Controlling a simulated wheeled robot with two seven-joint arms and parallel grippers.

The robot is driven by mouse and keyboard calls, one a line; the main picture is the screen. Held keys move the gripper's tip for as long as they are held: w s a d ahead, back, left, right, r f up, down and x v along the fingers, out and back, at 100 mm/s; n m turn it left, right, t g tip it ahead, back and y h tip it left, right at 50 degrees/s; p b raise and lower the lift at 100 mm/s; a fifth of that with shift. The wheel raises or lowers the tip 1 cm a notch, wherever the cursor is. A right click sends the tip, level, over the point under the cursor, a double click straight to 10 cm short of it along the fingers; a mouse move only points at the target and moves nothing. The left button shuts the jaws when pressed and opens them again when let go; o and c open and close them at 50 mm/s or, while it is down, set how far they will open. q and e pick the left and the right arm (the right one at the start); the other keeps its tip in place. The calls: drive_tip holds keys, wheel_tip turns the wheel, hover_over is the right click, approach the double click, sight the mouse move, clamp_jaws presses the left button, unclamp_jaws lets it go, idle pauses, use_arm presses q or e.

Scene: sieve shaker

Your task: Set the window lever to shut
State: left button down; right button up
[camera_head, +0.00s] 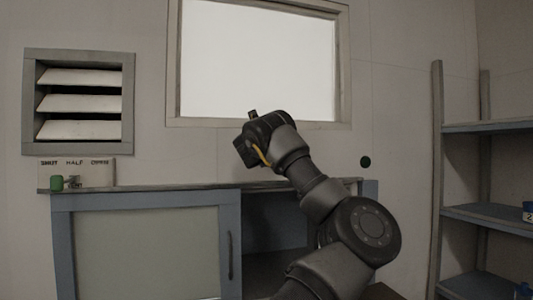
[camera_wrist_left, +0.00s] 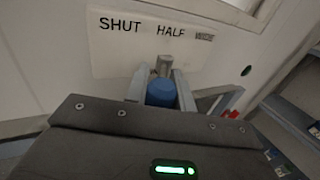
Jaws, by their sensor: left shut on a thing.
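My left gripper (camera_head: 262,138) is in front of the wall just below the window (camera_head: 258,60) in the head view; its fingertips are hidden there. In the left wrist view its two fingers (camera_wrist_left: 160,90) are on either side of a blue knob (camera_wrist_left: 161,93) and shut on it. A metal lever stem (camera_wrist_left: 164,66) shows behind the knob. The white label plate (camera_wrist_left: 112,55) behind reads SHUT, HALF and a third blurred word. The stem appears below and between SHUT and HALF, nearer HALF. The plate is hidden behind my arm in the head view. My right gripper is not in view.
A slatted vent (camera_head: 30,100) hangs at the left, with a separate plate (camera_head: 100,175) and green knob (camera_head: 57,183) below it. A cabinet (camera_head: 145,250) stands under the window. A shelf rack (camera_head: 437,180) is at the right. A dark green disc (camera_head: 365,161) is on the wall.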

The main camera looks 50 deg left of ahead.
use_arm(q)
drive_tip(key=shift+s+a+r, duration=0.1)
drive_tip(key=shift+s+a, duration=0.15)
drive_tip(key=shift+a, duration=0.05)
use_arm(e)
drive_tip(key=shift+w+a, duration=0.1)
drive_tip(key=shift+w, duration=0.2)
use_arm(q)
drive_tip(key=c, duration=1.6)
unclamp_jaws()
drive_tip(key=o, duration=0.4)
drive_tip(key=shift+s+a, duration=0.1)
drive_tip(key=shift+a, duration=0.15)
drive_tip(key=shift+d, duration=0.1)
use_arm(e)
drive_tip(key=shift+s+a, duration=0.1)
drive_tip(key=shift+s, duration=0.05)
use_arm(q)
drive_tip(key=shift+d, duration=0.1)
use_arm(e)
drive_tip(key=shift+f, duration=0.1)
